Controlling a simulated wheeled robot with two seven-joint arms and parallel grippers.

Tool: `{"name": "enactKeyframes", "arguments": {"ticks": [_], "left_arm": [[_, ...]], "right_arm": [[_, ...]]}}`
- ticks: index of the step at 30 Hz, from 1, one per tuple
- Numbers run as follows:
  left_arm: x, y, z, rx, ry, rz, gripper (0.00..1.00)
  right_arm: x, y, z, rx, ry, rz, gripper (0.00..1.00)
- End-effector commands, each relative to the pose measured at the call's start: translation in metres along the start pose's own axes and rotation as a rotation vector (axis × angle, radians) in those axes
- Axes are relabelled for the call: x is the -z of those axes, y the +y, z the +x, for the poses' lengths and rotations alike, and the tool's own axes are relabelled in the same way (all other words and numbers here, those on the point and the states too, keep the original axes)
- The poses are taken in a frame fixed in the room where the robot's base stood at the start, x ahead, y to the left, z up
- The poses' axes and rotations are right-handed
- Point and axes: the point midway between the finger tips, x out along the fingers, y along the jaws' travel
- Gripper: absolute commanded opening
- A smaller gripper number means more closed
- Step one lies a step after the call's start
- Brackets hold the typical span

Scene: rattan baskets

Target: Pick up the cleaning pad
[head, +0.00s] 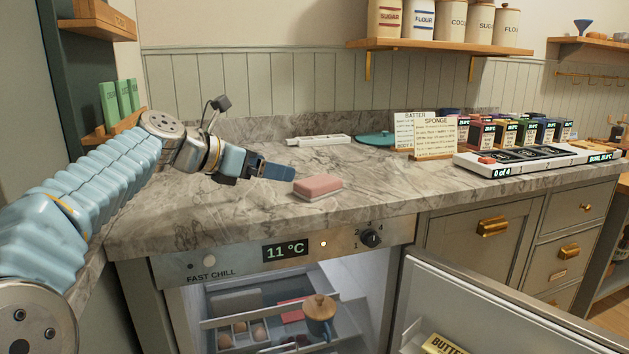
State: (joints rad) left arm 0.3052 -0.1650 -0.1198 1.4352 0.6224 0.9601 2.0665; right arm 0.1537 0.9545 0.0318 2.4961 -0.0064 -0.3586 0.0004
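The cleaning pad appears to be the pink block with a pale underside (318,186), lying flat on the marble counter (215,215) near its front edge. My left gripper (283,173) is just to the left of the pad and a little behind it, with its blue fingers pointing right towards it. A small gap shows between the fingertips and the pad, and nothing is seen held. The fingers overlap from this angle, so their opening cannot be made out. My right gripper is not in view.
Below the counter is an open fast-chill fridge (285,251), its door (480,300) swung out to the right. A white tray (320,141) and a teal lid (376,138) lie behind the pad. Recipe cards (434,138) and a scale-like rack (535,158) stand right. Counter around the pad is clear.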

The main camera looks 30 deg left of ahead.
Motion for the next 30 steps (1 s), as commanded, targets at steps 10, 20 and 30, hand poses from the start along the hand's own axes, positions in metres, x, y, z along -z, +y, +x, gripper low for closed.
{"name": "enactKeyframes", "arguments": {"ticks": [10,20,30], "left_arm": [[0.002,0.0,0.055,0.003,0.003,0.0,0.99],[0.003,0.001,0.093,0.0,0.001,0.0,0.99],[0.011,0.003,0.137,0.001,0.001,0.0,0.99]], "right_arm": [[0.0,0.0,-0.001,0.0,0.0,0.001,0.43],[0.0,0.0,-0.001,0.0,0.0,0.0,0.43],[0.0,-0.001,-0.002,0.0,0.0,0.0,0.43]]}}
